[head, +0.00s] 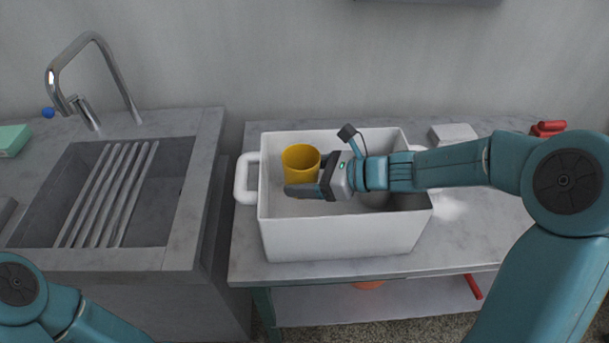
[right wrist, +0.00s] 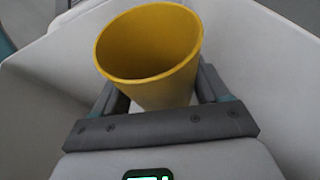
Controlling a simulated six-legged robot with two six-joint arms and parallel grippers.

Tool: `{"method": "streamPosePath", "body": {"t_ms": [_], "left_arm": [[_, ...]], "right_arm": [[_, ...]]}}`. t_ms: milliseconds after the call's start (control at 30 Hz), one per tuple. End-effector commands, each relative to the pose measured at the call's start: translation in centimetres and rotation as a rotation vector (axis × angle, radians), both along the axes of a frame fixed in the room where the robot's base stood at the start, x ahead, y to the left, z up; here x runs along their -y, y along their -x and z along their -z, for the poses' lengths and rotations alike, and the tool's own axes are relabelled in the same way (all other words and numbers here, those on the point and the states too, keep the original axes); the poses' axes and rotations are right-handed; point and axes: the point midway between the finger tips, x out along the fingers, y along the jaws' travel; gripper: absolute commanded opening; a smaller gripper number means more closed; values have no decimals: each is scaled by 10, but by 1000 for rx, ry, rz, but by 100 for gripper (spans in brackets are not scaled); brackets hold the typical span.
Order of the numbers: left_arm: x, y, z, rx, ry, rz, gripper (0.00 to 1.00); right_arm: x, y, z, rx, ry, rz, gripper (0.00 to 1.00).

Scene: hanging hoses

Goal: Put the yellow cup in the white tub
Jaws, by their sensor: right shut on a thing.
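The yellow cup (head: 300,160) is inside the white tub (head: 340,234), towards its left end, with its open mouth up. My right gripper (head: 304,186) reaches into the tub from the right and is shut on the cup. In the right wrist view the cup (right wrist: 150,55) sits between the two fingers, with the tub's pale walls (right wrist: 50,62) around it. I cannot tell whether the cup touches the tub's floor. Of my left arm only a part shows at the lower left; its gripper is out of view.
The tub stands on a grey table (head: 470,240). A sink (head: 60,200) with a rack of bars and a faucet (head: 95,70) is to the left. A pale block (head: 453,133) and a red object (head: 548,128) lie at the back right. A gap separates sink and table.

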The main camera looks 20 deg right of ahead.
Motion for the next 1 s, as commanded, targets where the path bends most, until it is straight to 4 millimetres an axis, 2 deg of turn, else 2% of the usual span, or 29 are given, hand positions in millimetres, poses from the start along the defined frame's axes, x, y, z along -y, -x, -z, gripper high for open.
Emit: {"method": "streamPosePath", "body": {"t_ms": [500,533,600,867,1000], "left_arm": [[0,0,11,0,0,0,43],[0,0,11,0,0,0,43],[0,0,11,0,0,0,43],[0,0,9,0,0,0,43],[0,0,-7,0,0,0,43]], "right_arm": [[0,0,12,0,0,0,40],[0,0,12,0,0,-1,84],[0,0,12,0,0,-1,100],[0,0,10,0,0,0,100],[0,0,-8,0,0,0,100]]}}
